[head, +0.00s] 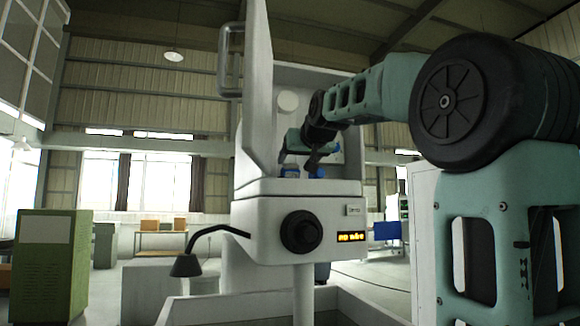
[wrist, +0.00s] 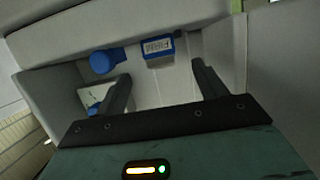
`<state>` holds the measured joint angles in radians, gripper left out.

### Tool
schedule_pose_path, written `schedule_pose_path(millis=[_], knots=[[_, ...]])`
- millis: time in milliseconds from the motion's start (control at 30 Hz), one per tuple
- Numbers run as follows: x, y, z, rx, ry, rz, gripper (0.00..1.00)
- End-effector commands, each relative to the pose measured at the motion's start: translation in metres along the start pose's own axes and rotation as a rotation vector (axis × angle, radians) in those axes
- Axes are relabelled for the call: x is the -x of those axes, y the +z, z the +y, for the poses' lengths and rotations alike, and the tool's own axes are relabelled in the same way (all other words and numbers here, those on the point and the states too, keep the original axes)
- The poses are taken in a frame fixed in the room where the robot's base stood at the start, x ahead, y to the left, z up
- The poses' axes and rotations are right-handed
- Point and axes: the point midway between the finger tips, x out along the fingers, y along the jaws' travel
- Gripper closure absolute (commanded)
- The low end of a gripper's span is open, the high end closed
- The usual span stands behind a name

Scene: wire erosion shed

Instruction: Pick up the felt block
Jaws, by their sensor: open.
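I cannot tell for certain which thing is the felt block. A small blue block with a white lettered face (wrist: 158,48) lies in the white cabinet in the wrist view, ahead of my gripper (wrist: 160,74) and between the lines of its fingers. Its lettering is too blurred to read surely. A rounded blue piece (wrist: 104,62) is to its left. My gripper is open, with nothing between its fingers.
The white cabinet (head: 265,215) has an open door (head: 254,100) at its left, a black knob (head: 301,232) and a lit display (head: 350,237) on its front. White walls surround my gripper closely. A black lamp (head: 187,265) projects at the left. A green cabinet (head: 48,268) stands far left.

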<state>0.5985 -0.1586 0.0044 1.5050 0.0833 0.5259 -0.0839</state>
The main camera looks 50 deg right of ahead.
Motion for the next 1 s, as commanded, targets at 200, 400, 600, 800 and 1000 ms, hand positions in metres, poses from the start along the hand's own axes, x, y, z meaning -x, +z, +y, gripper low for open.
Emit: schedule_pose_path(millis=[200, 400, 600, 800, 1000], knots=[[-0.025, -0.001, 0.0, 0.001, 0.0, -0.001, 0.29], [-0.041, -0.004, 0.0, 0.001, 0.0, -0.004, 0.29], [-0.069, -0.004, 0.0, 0.001, -0.001, -0.004, 0.29], [-0.079, -0.002, 0.0, 0.001, -0.001, -0.001, 0.29], [-0.079, -0.001, 0.0, 0.001, -0.001, 0.0, 0.4]])
